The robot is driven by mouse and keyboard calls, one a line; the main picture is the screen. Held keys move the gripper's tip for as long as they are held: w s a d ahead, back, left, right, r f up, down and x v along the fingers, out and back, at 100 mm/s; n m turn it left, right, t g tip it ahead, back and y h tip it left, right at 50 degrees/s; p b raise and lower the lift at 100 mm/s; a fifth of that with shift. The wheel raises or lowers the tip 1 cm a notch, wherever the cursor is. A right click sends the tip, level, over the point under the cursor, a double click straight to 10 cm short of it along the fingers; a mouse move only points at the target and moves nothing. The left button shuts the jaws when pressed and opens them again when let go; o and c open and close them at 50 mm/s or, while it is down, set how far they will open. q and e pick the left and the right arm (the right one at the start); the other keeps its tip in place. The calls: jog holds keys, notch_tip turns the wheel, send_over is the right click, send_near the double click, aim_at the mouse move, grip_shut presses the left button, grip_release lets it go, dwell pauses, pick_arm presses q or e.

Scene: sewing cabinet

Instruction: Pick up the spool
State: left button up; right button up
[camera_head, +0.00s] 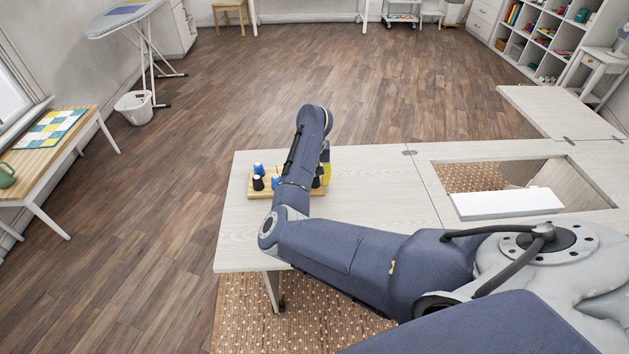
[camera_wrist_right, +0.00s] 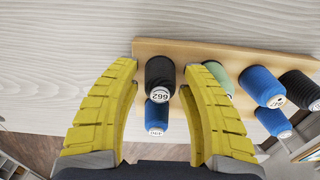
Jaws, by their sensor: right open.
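Several thread spools stand on a wooden spool board (camera_head: 260,193) on the white cabinet top. In the right wrist view a black spool (camera_wrist_right: 160,76) labelled 662 lies between the yellow fingers of my right gripper (camera_wrist_right: 163,70), which is open. Gaps show on both sides of this spool. A blue spool (camera_wrist_right: 157,117) shows beyond it, also between the fingers. A green spool (camera_wrist_right: 222,78) is partly hidden by the right finger. In the head view my right gripper (camera_head: 325,168) is over the board's right end, and my arm hides part of the board. My left gripper is out of view.
Right of the fingers in the wrist view stand a blue spool (camera_wrist_right: 261,85), another blue spool (camera_wrist_right: 273,121) and a black spool (camera_wrist_right: 300,87). The cabinet top (camera_head: 370,185) is clear right of the board. A rectangular opening with a white panel (camera_head: 508,203) is further right.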

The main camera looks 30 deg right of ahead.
jog(key=shift+o, duration=0.3)
jog(key=c, duration=0.9)
jog(key=shift+c, duration=0.2)
jog(key=shift+r, duration=0.2)
notch_tip(320, 180, up, 20)
jog(key=shift+f, duration=0.15)
